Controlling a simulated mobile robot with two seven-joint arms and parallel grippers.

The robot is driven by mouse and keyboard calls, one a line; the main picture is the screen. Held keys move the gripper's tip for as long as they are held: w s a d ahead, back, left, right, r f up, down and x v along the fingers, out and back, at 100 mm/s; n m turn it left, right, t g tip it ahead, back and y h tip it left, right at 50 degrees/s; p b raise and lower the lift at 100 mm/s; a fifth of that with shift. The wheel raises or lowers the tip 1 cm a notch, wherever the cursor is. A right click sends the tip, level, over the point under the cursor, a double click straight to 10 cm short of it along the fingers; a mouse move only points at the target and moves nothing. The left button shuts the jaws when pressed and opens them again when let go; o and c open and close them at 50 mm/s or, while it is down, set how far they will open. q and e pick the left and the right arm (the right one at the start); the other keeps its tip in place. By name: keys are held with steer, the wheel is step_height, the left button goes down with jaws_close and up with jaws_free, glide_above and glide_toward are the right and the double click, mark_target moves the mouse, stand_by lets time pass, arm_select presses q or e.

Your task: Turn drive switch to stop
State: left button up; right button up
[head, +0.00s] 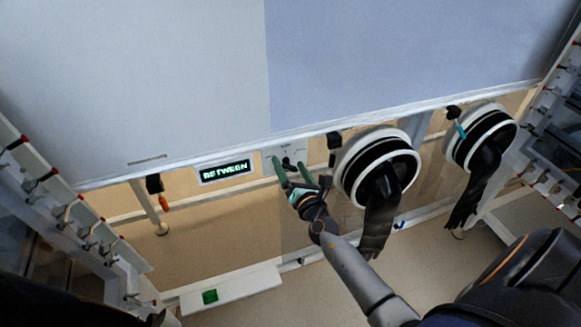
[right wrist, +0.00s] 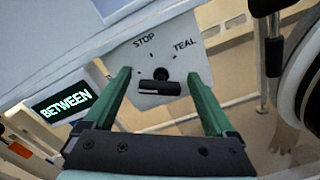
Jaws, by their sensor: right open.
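The drive switch is a black knob (right wrist: 160,86) on a pale plate (right wrist: 188,58) with the marks STOP and TEAL. Its bar-shaped handle lies roughly level in the right wrist view. My right gripper (right wrist: 165,92) is open, with one green finger on each side of the knob; I cannot tell whether either finger touches it. In the head view the right gripper (head: 289,168) is at the plate (head: 298,148) and partly covers the knob. A display (head: 226,171) left of the plate reads BETWEEN; it also shows in the right wrist view (right wrist: 66,104). My left gripper is not in view.
Two round glove ports with black gloves, the nearer (head: 378,167) and the farther (head: 484,136), stand right of the switch plate. A white box with a green button (head: 210,296) is low on the left. Racks with pegs (head: 75,215) flank both sides.

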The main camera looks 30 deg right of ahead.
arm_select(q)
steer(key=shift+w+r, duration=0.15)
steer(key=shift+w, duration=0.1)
arm_select(e)
steer(key=shift+w, duration=0.1)
steer(key=shift+c, duration=0.6)
steer(key=c, duration=1.3)
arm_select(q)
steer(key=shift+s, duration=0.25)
arm_select(e)
steer(key=shift+o, duration=0.2)
